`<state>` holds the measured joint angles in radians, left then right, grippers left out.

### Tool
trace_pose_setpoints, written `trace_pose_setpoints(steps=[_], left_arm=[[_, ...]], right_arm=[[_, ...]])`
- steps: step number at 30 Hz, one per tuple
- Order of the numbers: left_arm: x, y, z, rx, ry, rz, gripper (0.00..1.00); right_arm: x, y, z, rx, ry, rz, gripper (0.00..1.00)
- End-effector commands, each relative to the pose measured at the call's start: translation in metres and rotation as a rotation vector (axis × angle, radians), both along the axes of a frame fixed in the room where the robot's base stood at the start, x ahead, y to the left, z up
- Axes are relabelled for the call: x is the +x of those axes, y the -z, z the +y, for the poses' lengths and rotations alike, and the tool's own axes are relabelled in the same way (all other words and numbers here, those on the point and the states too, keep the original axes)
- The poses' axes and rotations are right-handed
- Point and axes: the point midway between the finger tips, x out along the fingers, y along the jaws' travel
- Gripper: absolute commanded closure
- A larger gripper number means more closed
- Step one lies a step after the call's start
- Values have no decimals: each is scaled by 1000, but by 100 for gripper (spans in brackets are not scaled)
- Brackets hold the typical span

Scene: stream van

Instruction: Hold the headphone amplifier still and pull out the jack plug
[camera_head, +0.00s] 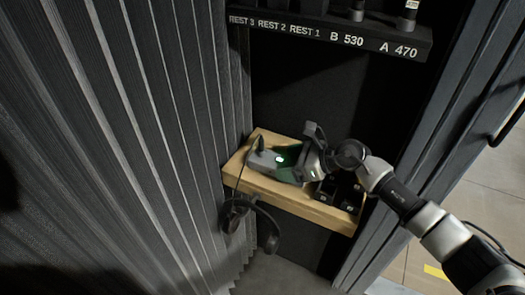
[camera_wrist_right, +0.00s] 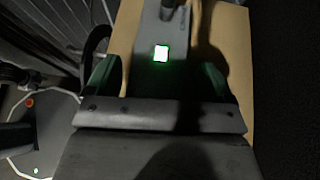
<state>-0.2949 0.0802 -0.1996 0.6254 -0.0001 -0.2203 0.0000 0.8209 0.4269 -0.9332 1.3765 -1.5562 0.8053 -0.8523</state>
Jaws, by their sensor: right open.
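The headphone amplifier (camera_head: 265,161) is a grey box with a lit green-white light, sitting on a wooden shelf (camera_head: 335,217). The jack plug (camera_head: 261,144) stands up at its far left end, with a dark cable. In the right wrist view the amplifier (camera_wrist_right: 166,32) runs between my fingers, its lit square facing the camera. My right gripper (camera_head: 289,163) is open at the amplifier's near right end, its green fingers (camera_wrist_right: 160,73) to either side. I cannot tell whether they touch it. The plug end is partly cut off at the wrist view's top. My left gripper is not in view.
Black headphones (camera_head: 241,213) hang at the shelf's front left edge. Small black blocks (camera_head: 347,194) stand at the shelf's right, under my right wrist. A labelled upper rack (camera_head: 330,34) is above. A ribbed grey wall (camera_head: 150,120) closes the left side.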

Motion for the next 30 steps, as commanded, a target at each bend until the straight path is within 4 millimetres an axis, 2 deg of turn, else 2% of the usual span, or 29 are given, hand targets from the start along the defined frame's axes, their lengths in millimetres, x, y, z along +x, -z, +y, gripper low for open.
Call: trace_pose_setpoints(steps=[1,6,16,23,28,30], left_arm=[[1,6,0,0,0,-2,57],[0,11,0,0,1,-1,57],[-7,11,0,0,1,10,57],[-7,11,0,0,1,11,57],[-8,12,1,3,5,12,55],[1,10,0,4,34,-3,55]], right_arm=[[1,6,5,0,-2,0,17],[3,9,13,-2,0,2,17],[3,11,15,-3,-2,6,17],[2,13,14,-5,-2,8,52],[2,14,14,-7,-2,8,54],[2,14,14,-7,-2,8,54]])
